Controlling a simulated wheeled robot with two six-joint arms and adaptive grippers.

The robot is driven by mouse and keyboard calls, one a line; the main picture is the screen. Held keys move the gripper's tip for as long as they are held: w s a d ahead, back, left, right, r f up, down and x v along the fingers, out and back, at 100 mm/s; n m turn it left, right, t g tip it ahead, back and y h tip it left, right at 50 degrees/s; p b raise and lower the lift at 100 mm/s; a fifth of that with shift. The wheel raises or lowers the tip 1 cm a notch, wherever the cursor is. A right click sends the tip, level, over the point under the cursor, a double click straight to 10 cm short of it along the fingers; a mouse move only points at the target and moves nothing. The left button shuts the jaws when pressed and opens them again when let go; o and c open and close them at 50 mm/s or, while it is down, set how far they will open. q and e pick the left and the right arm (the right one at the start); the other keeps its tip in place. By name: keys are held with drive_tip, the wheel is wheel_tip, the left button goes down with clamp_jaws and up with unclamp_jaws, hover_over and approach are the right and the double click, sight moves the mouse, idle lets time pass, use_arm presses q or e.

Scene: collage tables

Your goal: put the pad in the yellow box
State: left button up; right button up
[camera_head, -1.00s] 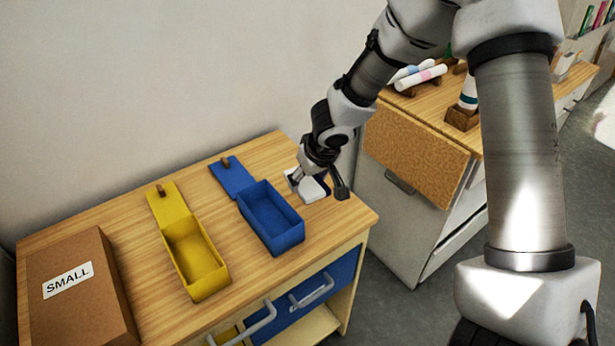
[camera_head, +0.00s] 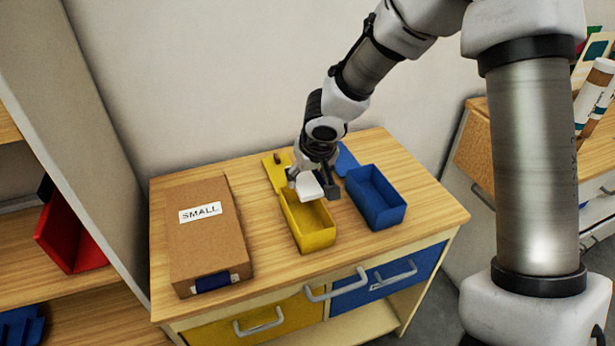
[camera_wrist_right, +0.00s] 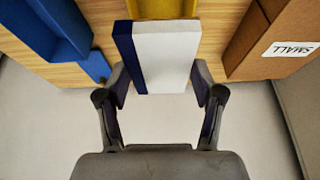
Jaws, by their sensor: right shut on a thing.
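The pad is white with a dark blue edge; in the head view the pad (camera_head: 309,187) hangs over the back part of the yellow box. My right gripper (camera_head: 316,186) is shut on it. In the right wrist view the pad (camera_wrist_right: 165,58) sits between the two fingers of the gripper (camera_wrist_right: 165,85). The yellow box (camera_head: 311,241) stands open on the table, its lid folded back toward the wall. The pad appears above the box, not resting in it; the exact height is hard to tell. My left gripper is not in view.
An open blue box (camera_head: 379,216) stands just right of the yellow one. A brown carton marked SMALL (camera_head: 206,247) stands to its left. The wooden tabletop (camera_head: 262,272) is bare in front. A shelf with a red bin (camera_head: 72,232) is at the far left.

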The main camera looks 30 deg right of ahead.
drive_tip(key=f+b, duration=0.1)
drive_tip(key=f, duration=0.1)
drive_tip(key=f+b, duration=0.3)
drive_tip(key=b, duration=0.1)
drive_tip(key=shift+a+f, duration=0.3)
drive_tip(key=shift+f, duration=0.1)
drive_tip(key=shift+f+b, duration=0.3)
drive_tip(key=shift+b, duration=0.5)
idle(0.5)
drive_tip(key=o, duration=1.2)
drive_tip(key=shift+o, duration=0.6)
drive_tip(key=shift+r, duration=0.15)
